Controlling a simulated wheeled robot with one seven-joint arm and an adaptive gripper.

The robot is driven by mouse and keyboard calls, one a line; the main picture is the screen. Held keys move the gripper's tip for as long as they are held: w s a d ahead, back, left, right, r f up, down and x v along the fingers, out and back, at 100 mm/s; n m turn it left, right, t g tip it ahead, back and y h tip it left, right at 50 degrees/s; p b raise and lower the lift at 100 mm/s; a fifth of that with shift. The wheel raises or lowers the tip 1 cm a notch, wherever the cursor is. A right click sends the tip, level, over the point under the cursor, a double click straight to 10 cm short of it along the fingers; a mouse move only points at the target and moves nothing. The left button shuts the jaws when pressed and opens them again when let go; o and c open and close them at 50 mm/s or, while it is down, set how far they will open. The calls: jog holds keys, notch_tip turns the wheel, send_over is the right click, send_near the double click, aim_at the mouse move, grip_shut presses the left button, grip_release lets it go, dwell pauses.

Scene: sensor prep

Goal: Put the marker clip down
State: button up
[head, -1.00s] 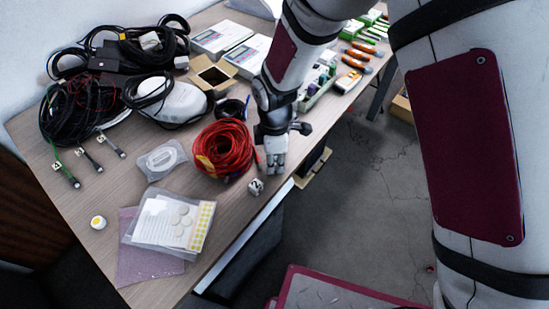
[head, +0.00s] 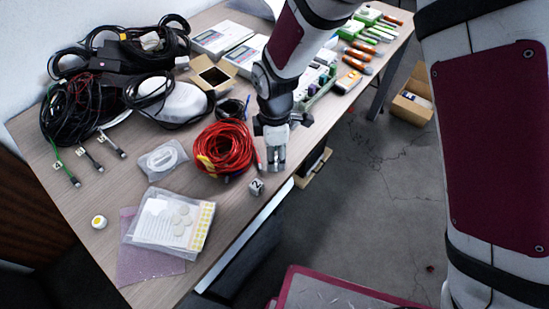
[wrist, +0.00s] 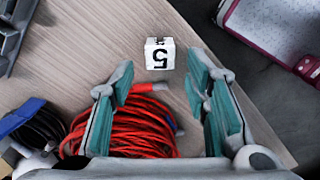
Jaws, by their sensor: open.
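The marker clip is a small white cube-like piece (head: 256,187) with a black numeral. It rests on the tabletop near the front edge, just in front of the red cable coil. In the wrist view the clip (wrist: 160,53) shows a numeral and lies beyond the fingertips, a little apart from them. My gripper (head: 277,165) is above the table edge, behind and slightly right of the clip. In the wrist view its teal-padded fingers (wrist: 158,82) are spread apart, with nothing held between them.
The red cable coil (head: 224,148) lies left of my gripper, and partly under it in the wrist view. A clear bagged white cable (head: 163,159) and a plastic pouch (head: 170,221) lie further left. Black cables fill the back left. Bare tabletop (head: 112,189) shows between them.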

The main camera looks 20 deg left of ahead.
notch_tip(320, 180, up, 9)
dwell(0.3)
jog(key=s+d+r+m+t, duration=0.1)
jog(key=s+d+r+m, duration=0.1)
jog(key=d+r+m, duration=1.15)
jog(key=s+d+r+m+t, duration=0.1)
jog(key=s+d+r+m, duration=0.1)
jog(key=s+d+m, duration=0.3)
jog(key=s+d+r+m, duration=0.3)
jog(key=s+d, duration=0.8)
jog(key=d, duration=0.4)
jog(key=shift+s+r+m+t, duration=0.2)
jog(key=shift+r+m+t, duration=0.15)
jog(key=shift+m, duration=0.5)
jog(key=shift+r+p, duration=0.1)
jog(key=shift+p, duration=0.2)
